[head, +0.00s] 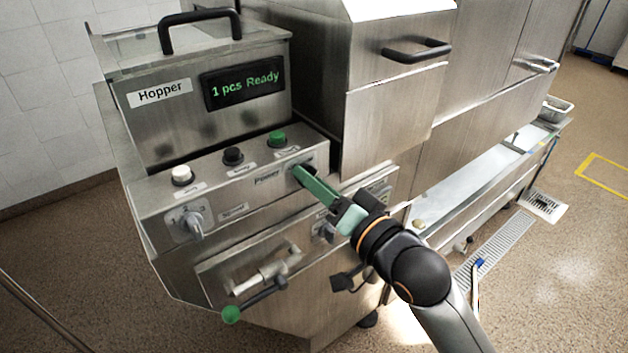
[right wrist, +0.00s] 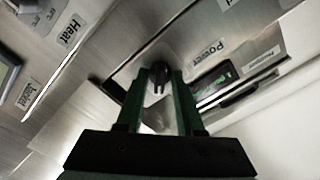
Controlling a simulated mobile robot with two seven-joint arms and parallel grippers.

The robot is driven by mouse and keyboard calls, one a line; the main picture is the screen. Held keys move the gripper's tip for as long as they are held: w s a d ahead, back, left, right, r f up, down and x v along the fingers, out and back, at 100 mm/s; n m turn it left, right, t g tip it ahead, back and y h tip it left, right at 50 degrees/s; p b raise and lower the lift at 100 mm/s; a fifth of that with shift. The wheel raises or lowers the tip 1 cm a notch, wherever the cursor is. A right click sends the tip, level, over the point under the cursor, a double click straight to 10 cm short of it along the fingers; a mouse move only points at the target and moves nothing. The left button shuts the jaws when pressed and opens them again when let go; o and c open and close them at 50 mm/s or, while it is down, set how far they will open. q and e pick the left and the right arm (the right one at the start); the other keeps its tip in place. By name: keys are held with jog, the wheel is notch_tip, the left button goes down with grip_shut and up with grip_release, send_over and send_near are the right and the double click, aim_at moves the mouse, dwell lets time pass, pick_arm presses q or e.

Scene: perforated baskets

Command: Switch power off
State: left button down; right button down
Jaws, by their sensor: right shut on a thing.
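The power knob (right wrist: 159,75) is a small black rotary knob on the steel control panel, beside the "Power" label (right wrist: 207,55). The label also shows in the head view (head: 266,180). My right gripper (head: 299,172) reaches the panel from the lower right. In the right wrist view its two green fingers (right wrist: 160,78) stand on either side of the knob and are shut on it. In the head view the fingers largely hide the knob. I cannot read the knob's exact setting. My left gripper is not in view.
White (head: 182,174), black (head: 233,155) and green (head: 277,138) buttons line the panel top. A grey rotary switch (head: 192,222) is at its left. The hopper display (head: 243,83) reads "1 pcs Ready". A green-tipped lever (head: 231,314) sticks out below.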

pick_arm(q)
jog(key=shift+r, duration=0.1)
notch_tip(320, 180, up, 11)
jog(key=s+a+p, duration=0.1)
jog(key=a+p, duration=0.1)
jog(key=p, duration=1)
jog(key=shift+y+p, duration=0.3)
pick_arm(e)
jog(key=shift+n, duration=9.1)
jog(key=c, duration=0.9)
grip_release()
jog(key=shift+o, duration=0.2)
